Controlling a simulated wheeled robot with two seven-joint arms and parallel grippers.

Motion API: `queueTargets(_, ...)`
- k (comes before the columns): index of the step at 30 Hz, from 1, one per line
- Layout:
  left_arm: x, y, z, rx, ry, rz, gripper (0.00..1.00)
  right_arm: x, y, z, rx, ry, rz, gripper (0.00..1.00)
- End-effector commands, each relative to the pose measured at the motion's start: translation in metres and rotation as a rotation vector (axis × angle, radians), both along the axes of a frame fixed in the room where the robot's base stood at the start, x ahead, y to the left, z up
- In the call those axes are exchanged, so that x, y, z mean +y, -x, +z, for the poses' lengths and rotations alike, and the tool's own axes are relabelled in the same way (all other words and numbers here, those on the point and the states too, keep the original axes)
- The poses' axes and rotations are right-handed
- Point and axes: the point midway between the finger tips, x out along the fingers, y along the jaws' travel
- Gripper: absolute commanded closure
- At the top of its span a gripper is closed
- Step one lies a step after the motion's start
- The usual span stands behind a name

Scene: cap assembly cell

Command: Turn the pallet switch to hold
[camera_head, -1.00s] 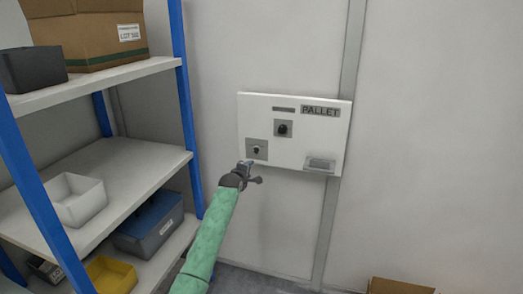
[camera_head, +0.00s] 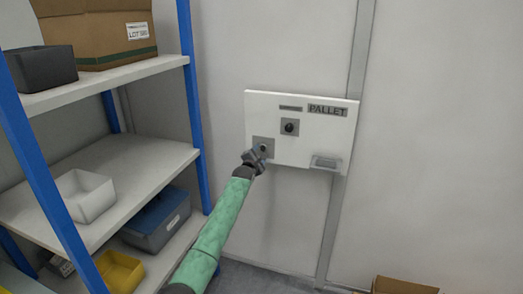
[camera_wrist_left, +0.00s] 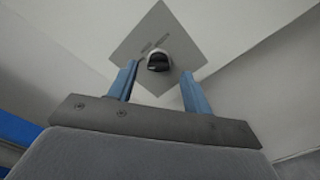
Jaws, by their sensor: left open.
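The white pallet panel (camera_head: 335,131) is on the wall and carries a PALLET label (camera_head: 328,110). A dark round knob (camera_head: 290,127) sits on a grey plate in its middle. My right gripper is not in view.
A blue-post shelf rack (camera_head: 188,80) stands at the left with a cardboard box (camera_head: 100,35), a white bin (camera_head: 86,195), a blue bin (camera_head: 160,218) and a yellow bin (camera_head: 120,271). Another cardboard box (camera_head: 405,286) is at the lower right. A grey holder (camera_head: 325,162) juts from the panel.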

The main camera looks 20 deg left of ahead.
Motion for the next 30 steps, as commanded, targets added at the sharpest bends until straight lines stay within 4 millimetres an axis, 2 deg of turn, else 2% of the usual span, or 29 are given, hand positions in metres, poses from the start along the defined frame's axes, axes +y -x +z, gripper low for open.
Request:
queueTargets(3,0.000,-0.014,0.002,0.001,-0.002,0.000,0.50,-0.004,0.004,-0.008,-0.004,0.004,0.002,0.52)
queueTargets(9,-0.001,-0.028,0.001,0.000,-0.002,0.001,0.50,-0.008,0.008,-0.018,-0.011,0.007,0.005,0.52)
queueTargets(20,0.000,-0.031,0.000,-0.001,-0.002,0.001,0.50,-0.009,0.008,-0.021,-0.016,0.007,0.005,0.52)
queueTargets(23,0.000,-0.031,0.000,0.000,-0.002,0.000,0.66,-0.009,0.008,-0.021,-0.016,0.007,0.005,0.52)
queueTargets(27,-0.001,-0.031,0.000,0.000,-0.002,0.000,0.93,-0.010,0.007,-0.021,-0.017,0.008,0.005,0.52)
queueTargets(30,-0.001,-0.031,-0.001,0.000,-0.003,0.000,0.93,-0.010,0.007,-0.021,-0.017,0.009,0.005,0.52)
